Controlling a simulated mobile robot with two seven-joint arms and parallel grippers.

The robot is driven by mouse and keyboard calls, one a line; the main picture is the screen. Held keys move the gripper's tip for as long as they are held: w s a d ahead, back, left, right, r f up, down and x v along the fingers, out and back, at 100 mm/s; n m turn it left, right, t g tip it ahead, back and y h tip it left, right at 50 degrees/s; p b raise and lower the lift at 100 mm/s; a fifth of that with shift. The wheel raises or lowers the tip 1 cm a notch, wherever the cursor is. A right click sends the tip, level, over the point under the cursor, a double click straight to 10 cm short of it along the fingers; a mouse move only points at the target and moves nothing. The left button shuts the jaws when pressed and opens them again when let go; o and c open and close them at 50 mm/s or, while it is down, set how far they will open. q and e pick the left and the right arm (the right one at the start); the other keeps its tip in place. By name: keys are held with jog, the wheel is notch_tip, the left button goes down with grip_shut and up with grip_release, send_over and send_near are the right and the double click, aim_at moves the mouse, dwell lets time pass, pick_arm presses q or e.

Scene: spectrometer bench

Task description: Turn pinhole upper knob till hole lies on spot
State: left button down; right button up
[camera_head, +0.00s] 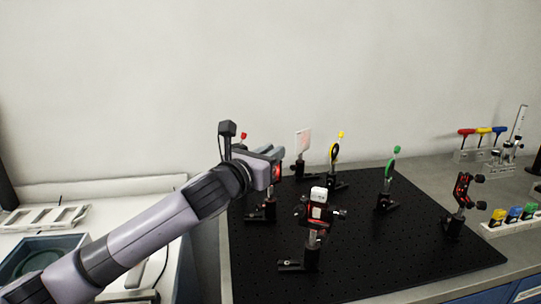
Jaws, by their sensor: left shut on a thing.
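My left gripper (274,166) reaches in from the left and is shut at the top of a post-held mount (265,208) on the left part of the black breadboard. It appears to be shut on that mount's upper knob, but the jaws hide the knob and most of the mount's upper part. A red patch shows at the jaws. The hole itself cannot be made out. A white card (303,142) stands on a post behind, with a faint reddish mark on it. My right gripper is not in view.
The black breadboard (390,265) also carries a front mount with a white block (319,195), a yellow-topped mount (334,153), a green-topped mount (390,165) and a red-black mount (462,190). Coloured-handled drivers (483,131) stand at right. Trays (45,216) lie at left.

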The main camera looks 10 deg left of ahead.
pick_arm(q)
jog(key=n+y, duration=0.2)
jog(key=t+y+p, duration=0.1)
jog(key=y, duration=0.1)
jog(key=shift+d+r+n, duration=0.1)
jog(key=shift+r+n, duration=0.2)
jog(key=shift+n, duration=0.1)
jog(key=shift+n+y+p, duration=1.05)
jog(key=shift+n+y, duration=0.45)
jog(key=shift+y, duration=0.8)
jog(key=shift+f+y, duration=0.1)
jog(key=shift+y, duration=0.2)
jog(key=c, duration=1.1)
grip_release()
notch_tip(320, 180, up, 20)
